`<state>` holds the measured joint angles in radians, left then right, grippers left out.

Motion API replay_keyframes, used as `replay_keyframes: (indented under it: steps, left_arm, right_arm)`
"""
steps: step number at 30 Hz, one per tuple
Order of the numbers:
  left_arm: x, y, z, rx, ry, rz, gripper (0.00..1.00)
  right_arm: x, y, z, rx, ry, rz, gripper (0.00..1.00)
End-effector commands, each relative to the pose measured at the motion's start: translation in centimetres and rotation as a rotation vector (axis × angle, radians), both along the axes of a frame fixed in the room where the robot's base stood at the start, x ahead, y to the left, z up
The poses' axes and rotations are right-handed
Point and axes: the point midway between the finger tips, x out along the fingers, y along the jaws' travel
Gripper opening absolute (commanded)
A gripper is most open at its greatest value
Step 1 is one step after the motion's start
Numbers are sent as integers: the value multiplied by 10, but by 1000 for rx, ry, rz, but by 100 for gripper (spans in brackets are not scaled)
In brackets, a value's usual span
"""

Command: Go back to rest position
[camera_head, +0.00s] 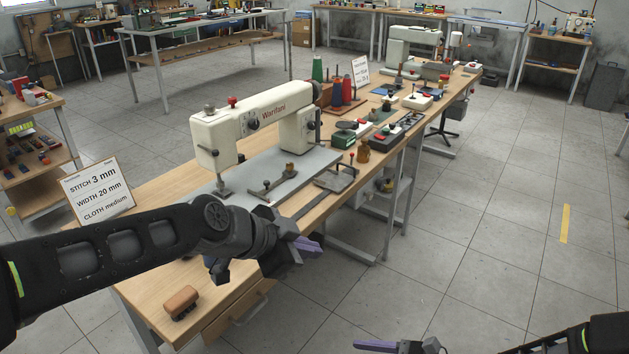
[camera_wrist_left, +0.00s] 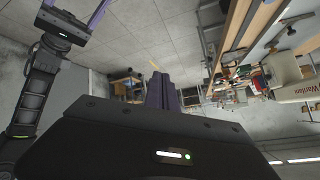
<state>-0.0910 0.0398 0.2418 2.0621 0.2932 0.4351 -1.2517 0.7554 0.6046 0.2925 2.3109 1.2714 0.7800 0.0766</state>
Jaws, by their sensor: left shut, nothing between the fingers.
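My left gripper (camera_head: 310,246) hangs in front of the near long edge of the workbench, by the sewing machine's base plate. Its purple fingers are together with nothing between them, and they also show shut in the left wrist view (camera_wrist_left: 161,90). My right gripper (camera_head: 376,345) shows only in part at the bottom edge of the head view, over the floor. In the left wrist view it is at the top left (camera_wrist_left: 74,10), with its two purple fingers apart and nothing seen between them.
A cream sewing machine (camera_head: 240,122) stands on the wooden workbench (camera_head: 160,180). A sign card (camera_head: 98,190) stands beyond my left arm. A brown block (camera_head: 181,302) lies near the bench's front corner. Thread spools (camera_head: 336,92) stand farther back. The floor to the right is clear.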

Motion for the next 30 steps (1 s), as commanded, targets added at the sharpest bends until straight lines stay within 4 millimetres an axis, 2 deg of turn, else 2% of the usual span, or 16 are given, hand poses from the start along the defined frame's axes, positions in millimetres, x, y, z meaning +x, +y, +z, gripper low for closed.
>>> replay_keyframes:
  steps: [5,8,10,12,14,15,17,18,21,24,27,30]
  left_arm:
    - [15,11,-53,-116,153,256,0]
    - [15,24,-119,-210,309,478,0]
    - [4,34,-175,-272,433,641,0]
    - [-18,43,-229,-318,550,785,0]
    - [-43,49,-271,-343,645,891,0]
    - [-63,53,-297,-350,704,951,0]
    - [-97,57,-331,-346,789,1023,0]
    - [-120,59,-350,-333,841,1057,0]
    - [-174,61,-384,-272,948,1086,0]
    - [-215,62,-404,-219,1035,1100,0]
    - [-237,62,-414,-191,1086,1113,0]
    - [-241,63,-416,-189,1098,1120,0]
  right_arm:
    - [-50,-7,-65,-277,4,194,69]
    - [-88,-20,-113,-517,-54,397,69]
    - [-107,-32,-140,-692,-147,559,69]
    - [-115,-40,-158,-836,-271,707,69]
    - [-116,-41,-167,-931,-392,817,69]
    - [-116,-39,-171,-978,-476,883,69]
    - [-116,-31,-173,-1025,-596,970,69]
    - [-117,-23,-173,-1040,-669,1020,69]
    - [-128,-4,-172,-1034,-790,1121,69]
    - [-142,8,-172,-1003,-829,1191,69]
    - [-150,18,-172,-986,-848,1234,69]
    - [-151,23,-170,-981,-865,1250,69]
